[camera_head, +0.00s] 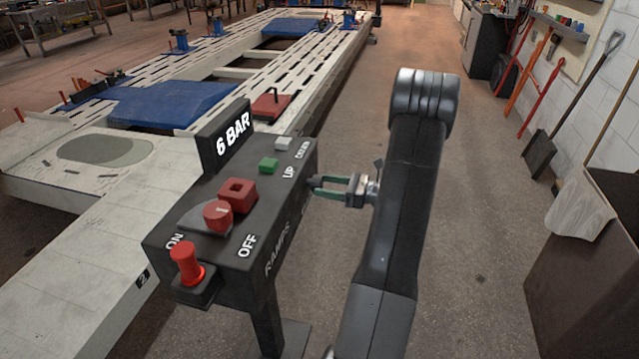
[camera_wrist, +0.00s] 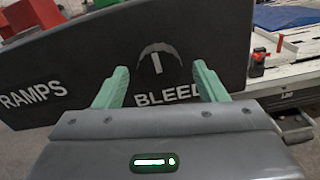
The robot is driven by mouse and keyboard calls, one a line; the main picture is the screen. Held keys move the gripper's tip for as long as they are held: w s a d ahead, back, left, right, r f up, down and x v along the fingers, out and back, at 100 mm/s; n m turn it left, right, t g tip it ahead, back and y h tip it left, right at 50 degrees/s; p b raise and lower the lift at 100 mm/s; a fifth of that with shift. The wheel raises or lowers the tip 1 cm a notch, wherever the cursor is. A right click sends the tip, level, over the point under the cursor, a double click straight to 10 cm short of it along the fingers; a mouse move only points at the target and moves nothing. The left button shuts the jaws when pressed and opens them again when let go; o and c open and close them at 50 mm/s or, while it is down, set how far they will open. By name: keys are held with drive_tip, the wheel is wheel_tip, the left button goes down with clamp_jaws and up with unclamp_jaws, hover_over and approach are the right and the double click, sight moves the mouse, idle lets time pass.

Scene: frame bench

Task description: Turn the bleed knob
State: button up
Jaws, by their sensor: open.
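The bleed knob (camera_wrist: 157,62) is dark with a white upright pointer mark under a grey arc. It sits on the dark side face of the control box (camera_wrist: 60,75), above the white word BLEED. In the wrist view my gripper (camera_wrist: 161,70) is open, with one green finger to the left of the knob and one to the right. I cannot tell whether either finger touches it. In the head view my gripper (camera_head: 316,186) is at the box's right side, near the UP and DOWN end, and the knob is hidden from that view.
On the box top are a red ON/OFF knob (camera_head: 218,216), a red square part (camera_head: 238,194), a red plunger (camera_head: 186,262), a green button (camera_head: 268,165) and a 6 BAR display (camera_head: 228,135). The frame bench (camera_head: 100,200) stands behind. Open floor (camera_head: 510,220) lies right of my arm.

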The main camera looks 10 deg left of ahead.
drive_tip(key=shift+a, duration=1.25)
drive_tip(key=c, duration=1)
